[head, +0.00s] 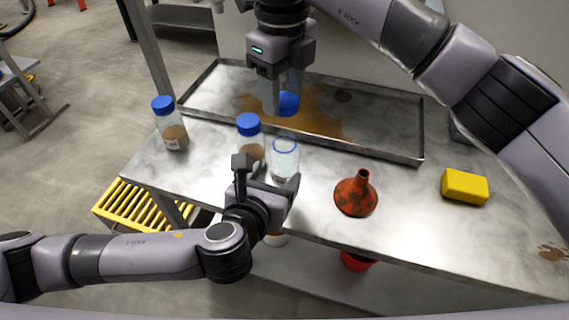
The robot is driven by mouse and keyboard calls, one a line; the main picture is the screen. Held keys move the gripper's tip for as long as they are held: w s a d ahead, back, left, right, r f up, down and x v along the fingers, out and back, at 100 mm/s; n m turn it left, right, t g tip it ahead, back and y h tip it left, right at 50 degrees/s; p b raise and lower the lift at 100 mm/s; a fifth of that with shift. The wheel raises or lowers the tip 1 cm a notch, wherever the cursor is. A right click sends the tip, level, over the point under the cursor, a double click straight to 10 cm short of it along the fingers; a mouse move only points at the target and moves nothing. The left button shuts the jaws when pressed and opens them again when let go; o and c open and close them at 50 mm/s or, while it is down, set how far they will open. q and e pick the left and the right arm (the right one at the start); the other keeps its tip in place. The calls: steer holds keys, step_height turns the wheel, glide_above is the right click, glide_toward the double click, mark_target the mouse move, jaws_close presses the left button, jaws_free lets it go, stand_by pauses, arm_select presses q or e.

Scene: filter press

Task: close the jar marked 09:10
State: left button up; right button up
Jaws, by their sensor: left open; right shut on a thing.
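A clear open jar (286,160) with a blue rim stands near the table's front edge; its lower part is partly hidden by my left gripper. My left gripper (264,174) is open in front of it; I cannot tell whether its fingers touch the glass. My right gripper (280,97) points down and is shut on a blue lid (289,104), held above and apart from the open jar. A blue-capped jar (249,127) with brown contents stands just left of the open one. Another capped jar (171,128) with brown contents stands further left. No time marking is readable.
A shallow metal tray (385,149) with a brown stain lies behind the jars. A red-brown funnel (356,197) and a yellow sponge-like block (465,187) sit to the right. A yellow slatted rack (136,210) is below the table's left end.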

mark_target(280, 169)
arm_select(q)
steer(key=shift+x, duration=3.45)
steer(key=shift+r, duration=0.1)
steer(key=c, duration=1.2)
arm_select(e)
steer(key=shift+f, duration=2.5)
steer(key=shift+f, duration=0.85)
steer(key=shift+f, duration=0.55)
